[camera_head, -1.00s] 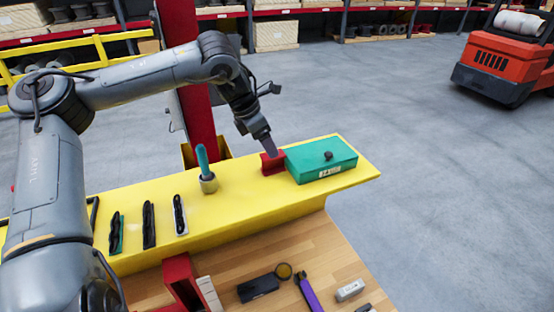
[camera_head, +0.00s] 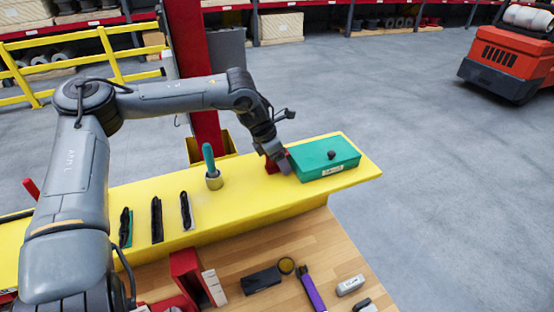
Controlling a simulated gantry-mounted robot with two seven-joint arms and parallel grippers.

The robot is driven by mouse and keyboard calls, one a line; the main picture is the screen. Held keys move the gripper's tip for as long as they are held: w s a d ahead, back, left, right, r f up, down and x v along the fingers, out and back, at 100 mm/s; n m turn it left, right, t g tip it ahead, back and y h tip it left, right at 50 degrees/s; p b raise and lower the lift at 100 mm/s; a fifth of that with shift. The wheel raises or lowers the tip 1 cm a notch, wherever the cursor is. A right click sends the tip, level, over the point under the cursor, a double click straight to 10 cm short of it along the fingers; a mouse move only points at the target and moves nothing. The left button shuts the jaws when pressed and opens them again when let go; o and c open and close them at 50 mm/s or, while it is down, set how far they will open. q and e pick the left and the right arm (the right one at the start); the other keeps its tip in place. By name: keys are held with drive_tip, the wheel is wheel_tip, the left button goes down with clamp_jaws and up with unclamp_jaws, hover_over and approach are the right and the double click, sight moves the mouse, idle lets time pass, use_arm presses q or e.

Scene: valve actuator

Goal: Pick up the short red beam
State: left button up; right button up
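The short red beam (camera_head: 270,167) stands on the yellow shelf (camera_head: 245,195), just left of a green box (camera_head: 325,157). My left gripper (camera_head: 284,167) is down at the beam, in front of it, and hides most of it. Whether its fingers touch the beam or are open or shut does not show clearly. The gripper is also very close to the left end of the green box. My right gripper is not in view.
A teal-handled tool stands in a holder (camera_head: 214,182) left of the beam. Several black items lie further left on the shelf. A larger red piece (camera_head: 187,272), a black case (camera_head: 261,280) and a purple tool (camera_head: 311,290) lie on the wooden table below.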

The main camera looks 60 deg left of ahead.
use_arm(q)
clamp_jaws()
idle(0.4)
drive_tip(key=shift+r, duration=0.1)
wheel_tip(320, 180, up, 18)
drive_tip(key=b, duration=0.2)
drive_tip(key=shift+b, duration=0.3)
idle(0.3)
